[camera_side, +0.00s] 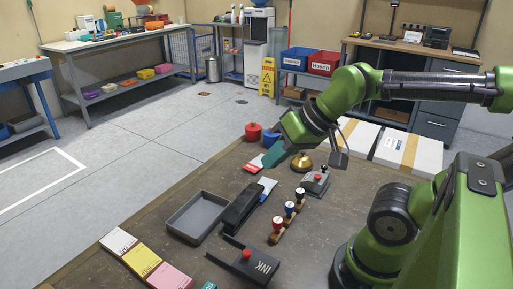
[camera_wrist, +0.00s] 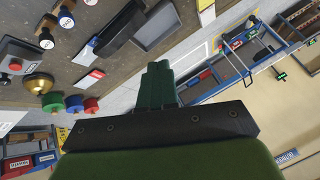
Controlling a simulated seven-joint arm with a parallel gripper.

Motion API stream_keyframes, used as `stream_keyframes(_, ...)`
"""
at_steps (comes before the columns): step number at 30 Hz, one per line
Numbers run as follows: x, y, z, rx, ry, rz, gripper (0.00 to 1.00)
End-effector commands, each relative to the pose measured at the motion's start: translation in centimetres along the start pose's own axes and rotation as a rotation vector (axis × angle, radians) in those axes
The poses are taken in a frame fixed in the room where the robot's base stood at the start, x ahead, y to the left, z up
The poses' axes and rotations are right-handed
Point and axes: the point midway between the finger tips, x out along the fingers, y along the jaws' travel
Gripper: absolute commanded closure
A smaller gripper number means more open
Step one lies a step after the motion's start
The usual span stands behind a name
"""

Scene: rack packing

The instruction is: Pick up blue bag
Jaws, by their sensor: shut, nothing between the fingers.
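No clear blue bag stands out. A small flat blue-and-white packet (camera_side: 268,187) lies on the table beside the long black stapler; I cannot tell if it is a bag. A blue edge beside the stapler also shows in the wrist view (camera_wrist: 92,42). My gripper (camera_side: 272,155) is shut and empty, its green fingers held together above the far part of the table, near a red-and-white packet (camera_side: 254,164). In the wrist view the closed fingers (camera_wrist: 158,70) point out past the table edge, apart from any object.
A grey tray (camera_side: 198,216), a black stapler (camera_side: 239,211), several stamps (camera_side: 289,209) and a brass bell (camera_side: 303,164) crowd the table. Red (camera_side: 253,132) and blue (camera_side: 271,139) round tubs stand at the far edge. White boxes (camera_side: 408,150) stand at the right.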

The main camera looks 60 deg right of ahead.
Motion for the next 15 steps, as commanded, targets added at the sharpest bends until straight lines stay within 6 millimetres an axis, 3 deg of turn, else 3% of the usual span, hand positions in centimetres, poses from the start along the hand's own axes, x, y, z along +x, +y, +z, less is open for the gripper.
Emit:
stream_keyframes(6,0.0,0.0,0.0,0.0,0.0,0.0,0.97)
stream_keyframes(15,0.0,0.0,0.0,0.0,0.0,0.0,0.51)
